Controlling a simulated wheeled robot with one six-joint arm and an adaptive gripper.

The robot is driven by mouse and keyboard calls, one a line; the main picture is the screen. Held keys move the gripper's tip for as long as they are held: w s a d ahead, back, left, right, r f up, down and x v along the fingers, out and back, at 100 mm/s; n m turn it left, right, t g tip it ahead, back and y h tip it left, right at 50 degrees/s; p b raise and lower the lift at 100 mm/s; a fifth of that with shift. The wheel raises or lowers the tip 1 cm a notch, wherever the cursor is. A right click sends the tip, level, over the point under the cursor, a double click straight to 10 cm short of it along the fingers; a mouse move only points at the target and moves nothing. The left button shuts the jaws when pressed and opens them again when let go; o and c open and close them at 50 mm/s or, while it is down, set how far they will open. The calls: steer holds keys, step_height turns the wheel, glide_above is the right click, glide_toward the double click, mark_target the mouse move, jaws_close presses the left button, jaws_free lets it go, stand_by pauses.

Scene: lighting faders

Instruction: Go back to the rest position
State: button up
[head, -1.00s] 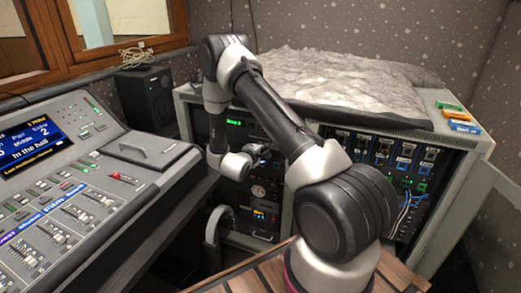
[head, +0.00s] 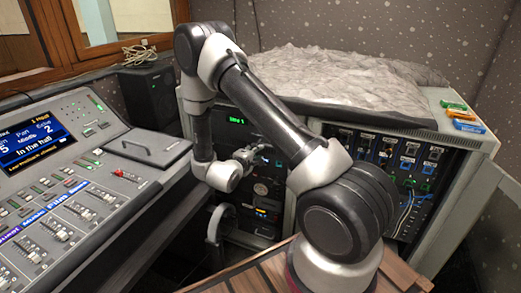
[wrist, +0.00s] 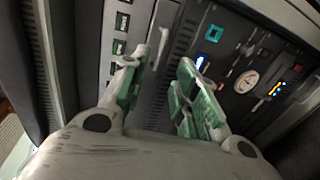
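My gripper (head: 262,148) is in front of the equipment rack, at the end of my folded arm in the head view. In the wrist view, its two green-padded fingers (wrist: 160,92) stand apart with a clear gap and nothing between them. The rack face (wrist: 225,90) with its dial and lights lies beyond the fingers. In the head view my arm hides part of the rack.
The lighting console (head: 70,190) with its faders stands at left. A black speaker (head: 147,95) stands behind it.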

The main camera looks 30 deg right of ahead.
steer(key=shift+v, duration=1)
